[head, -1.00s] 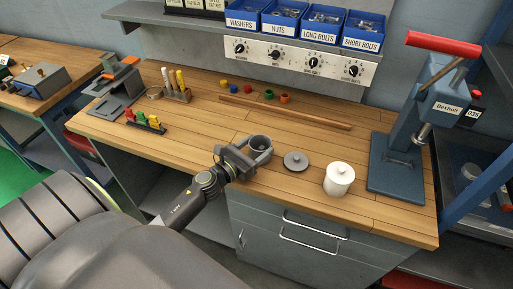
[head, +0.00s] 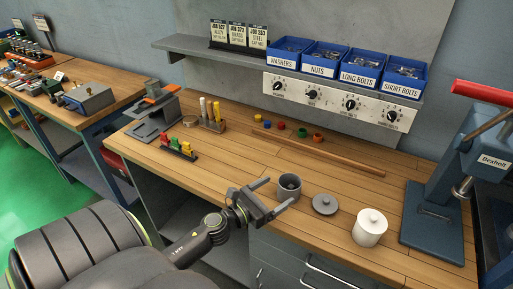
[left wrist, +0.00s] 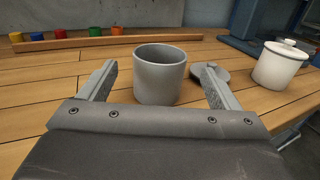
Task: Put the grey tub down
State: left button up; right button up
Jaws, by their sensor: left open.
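The grey tub (head: 289,187) stands upright and uncovered on the wooden bench top, near its front edge. Its grey lid (head: 325,204) lies flat on the wood just to its right. My left gripper (head: 277,196) is open, with its fingers pointing at the tub from the front left. In the left wrist view the tub (left wrist: 160,74) stands just beyond and between the two open fingertips (left wrist: 160,84), and nothing is held. The lid (left wrist: 209,73) is partly hidden behind the right finger there. My right gripper is not in view.
A white lidded pot (head: 369,228) stands right of the lid. A blue press (head: 437,212) is at the right end.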

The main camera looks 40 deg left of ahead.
pick_arm(q)
jog(key=s+b, duration=0.2)
jog(key=s, duration=0.1)
jog(key=s+b, duration=0.1)
jog(key=shift+s+a+f, duration=0.35)
jog(key=shift+s+a, duration=0.05)
jog(key=shift+s+a+r+b, duration=0.1)
jog(key=shift+s+r+b, duration=0.1)
jog(key=shift+s+b, duration=0.35)
jog(key=shift+s+a+r+b, duration=0.1)
jog(key=shift+s+r+b, duration=0.05)
jog(key=shift+s+b, duration=0.4)
